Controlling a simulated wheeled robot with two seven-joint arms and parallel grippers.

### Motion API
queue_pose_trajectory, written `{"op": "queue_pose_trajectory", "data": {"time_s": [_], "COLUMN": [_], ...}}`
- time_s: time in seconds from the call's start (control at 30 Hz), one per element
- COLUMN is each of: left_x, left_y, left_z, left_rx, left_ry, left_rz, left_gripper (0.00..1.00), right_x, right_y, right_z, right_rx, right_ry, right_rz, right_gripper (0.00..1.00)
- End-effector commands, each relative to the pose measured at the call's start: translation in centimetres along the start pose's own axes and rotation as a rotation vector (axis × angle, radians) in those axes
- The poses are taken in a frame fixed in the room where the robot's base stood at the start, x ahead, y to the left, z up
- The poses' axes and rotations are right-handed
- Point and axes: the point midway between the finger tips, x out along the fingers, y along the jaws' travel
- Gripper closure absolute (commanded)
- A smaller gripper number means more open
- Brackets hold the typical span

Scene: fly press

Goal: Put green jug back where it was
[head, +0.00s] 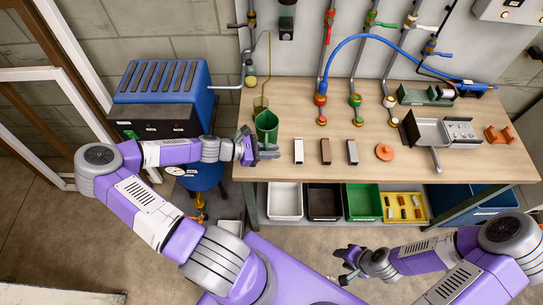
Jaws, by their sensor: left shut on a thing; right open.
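The green jug (266,125) is upright at the left end of the wooden bench, open at the top. My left gripper (262,150) is shut on it from the front left. I cannot tell whether the jug's base touches the bench top or is slightly above it. My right gripper (346,268) is open and empty, low in front of the bench and well away from the jug.
The wooden bench (330,160) holds three small blocks (325,151), an orange disc (384,152) and a grey metal tray (430,133). Pipes with valves stand at the back. A blue machine (165,80) is left. Bins (363,202) sit below.

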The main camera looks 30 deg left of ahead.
Motion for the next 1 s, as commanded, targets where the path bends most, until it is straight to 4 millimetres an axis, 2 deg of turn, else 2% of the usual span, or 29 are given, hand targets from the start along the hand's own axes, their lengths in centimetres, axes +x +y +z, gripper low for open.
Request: {"op": "queue_pose_trajectory", "data": {"time_s": [0.33, 0.7, 0.73, 0.8, 0.87, 1.0], "left_x": [1.5, 1.6, 1.6, 1.6, 1.6, 1.6], "left_y": [-0.2, -0.3, -0.3, -0.3, -0.3, -0.3], "left_z": [-3.4, -3.8, -3.8, -3.8, -3.8, -3.8], "left_rx": [0.001, 0.002, 0.0, 0.001, 0.001, 0.001], "left_ry": [-0.002, -0.001, 0.0, 0.0, 0.0, 0.0], "left_rz": [-0.001, -0.002, -0.001, -0.001, -0.001, -0.001], "left_gripper": [1.0, 1.0, 0.77, 0.66, 0.57, 0.56], "right_x": [0.7, 0.7, 0.7, 0.7, 0.7, 0.7], "right_y": [0.2, 0.2, 0.2, 0.2, 0.2, 0.2], "right_z": [-0.1, -0.1, -0.1, -0.1, -0.1, -0.1], "right_rx": [0.0, 0.0, 0.0, 0.0, 0.0, 0.0], "right_ry": [0.001, 0.001, 0.001, 0.001, 0.001, 0.001], "right_rz": [0.0, 0.0, 0.0, 0.0, 0.0, 0.0], "right_gripper": [0.57, 0.57, 0.57, 0.57, 0.57, 0.57]}}
